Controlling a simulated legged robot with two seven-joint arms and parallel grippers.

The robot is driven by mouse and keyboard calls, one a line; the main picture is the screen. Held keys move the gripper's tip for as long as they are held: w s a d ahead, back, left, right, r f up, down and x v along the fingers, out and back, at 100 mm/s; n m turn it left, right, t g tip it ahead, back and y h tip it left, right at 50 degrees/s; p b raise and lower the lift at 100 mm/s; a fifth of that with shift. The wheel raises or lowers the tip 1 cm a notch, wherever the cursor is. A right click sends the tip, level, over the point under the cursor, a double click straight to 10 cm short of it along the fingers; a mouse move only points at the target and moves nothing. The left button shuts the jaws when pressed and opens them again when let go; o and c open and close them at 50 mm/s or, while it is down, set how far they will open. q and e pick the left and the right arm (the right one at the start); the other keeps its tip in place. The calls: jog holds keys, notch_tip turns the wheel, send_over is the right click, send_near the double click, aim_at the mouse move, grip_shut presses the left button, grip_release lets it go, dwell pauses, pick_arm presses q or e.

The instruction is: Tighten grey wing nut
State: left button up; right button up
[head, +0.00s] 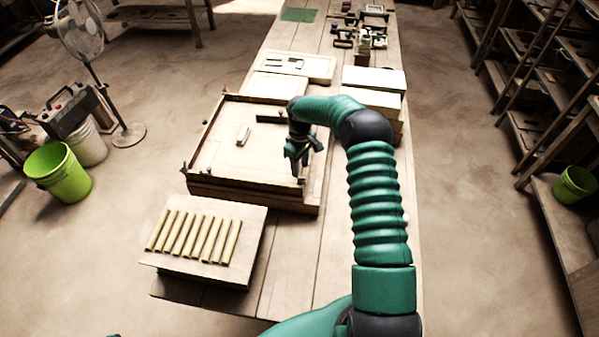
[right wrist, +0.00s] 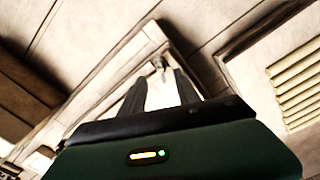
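The wooden tile press frame (head: 250,186) lies on the bench, with small fittings at its corners. A small greyish fitting, likely the grey wing nut (right wrist: 158,64), stands at a frame corner in the right wrist view. In the head view, my right gripper (head: 300,167) points down over the frame's near right corner and largely hides what is there. In the right wrist view, its two dark fingers (right wrist: 160,78) are apart with nothing held. The fitting shows just beyond the fingertips, roughly between them; contact cannot be told. My left gripper is out of view.
A board with several yellowish strips (head: 205,233) sits at the near left. A small pale block (head: 243,136) lies inside the frame. Pale stacked boards (head: 374,79) stand behind my right arm. Tools and clamps (head: 362,25) lie at the bench's far end.

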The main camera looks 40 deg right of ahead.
aim_at(300, 178)
notch_tip(300, 178, down, 4)
jog(key=shift+s+f+p, duration=0.1)
jog(key=shift+p, duration=0.25)
jog(key=shift+a+f, duration=0.15)
jog(key=shift+a, duration=0.1)
jog(key=shift+d, duration=0.2)
grip_shut()
